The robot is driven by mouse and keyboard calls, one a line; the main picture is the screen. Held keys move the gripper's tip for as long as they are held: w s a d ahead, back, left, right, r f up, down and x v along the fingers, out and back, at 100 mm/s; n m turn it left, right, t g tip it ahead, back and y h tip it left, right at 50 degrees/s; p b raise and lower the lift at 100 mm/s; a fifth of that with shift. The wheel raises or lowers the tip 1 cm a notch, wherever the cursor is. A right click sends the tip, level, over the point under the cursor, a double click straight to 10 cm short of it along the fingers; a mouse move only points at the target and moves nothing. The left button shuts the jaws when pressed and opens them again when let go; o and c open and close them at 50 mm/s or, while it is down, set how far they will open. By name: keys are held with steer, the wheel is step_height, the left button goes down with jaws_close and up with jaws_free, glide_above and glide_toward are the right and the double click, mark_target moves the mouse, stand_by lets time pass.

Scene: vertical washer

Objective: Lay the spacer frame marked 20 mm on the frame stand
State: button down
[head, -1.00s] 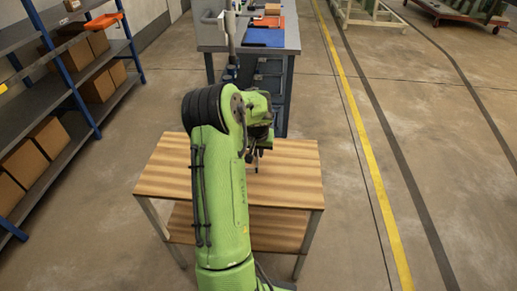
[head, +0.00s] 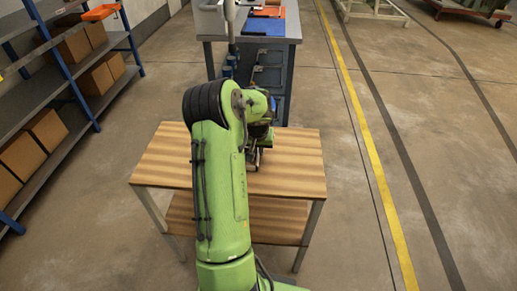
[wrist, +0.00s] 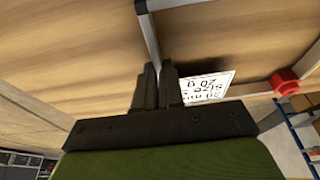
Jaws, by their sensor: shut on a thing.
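My gripper (wrist: 158,68) is shut, its dark fingers close together on a thin silver bar (wrist: 148,20), which I take to be part of the spacer frame. A white card (wrist: 207,88) beside the fingers shows upside-down print that seems to include "20". I cannot tell whether the card is fixed to the frame. A red block (wrist: 286,80) sits to the right of the card on a pale bar. In the head view my arm hides most of the gripper and the frame over the wooden table (head: 290,155). I cannot make out a frame stand.
A grey workbench (head: 296,28) with a blue mat (head: 264,27) stands behind the table. Shelving with cardboard boxes (head: 48,130) is on the left. The floor right of the table is open, with a yellow line (head: 365,130).

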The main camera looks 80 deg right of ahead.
steer(key=shift+a+f, duration=0.1)
steer(key=shift+a, duration=0.05)
steer(key=c, duration=1.2)
jaws_free()
steer(key=shift+r+p, duration=2.9)
steer(key=shift+r, duration=1.15)
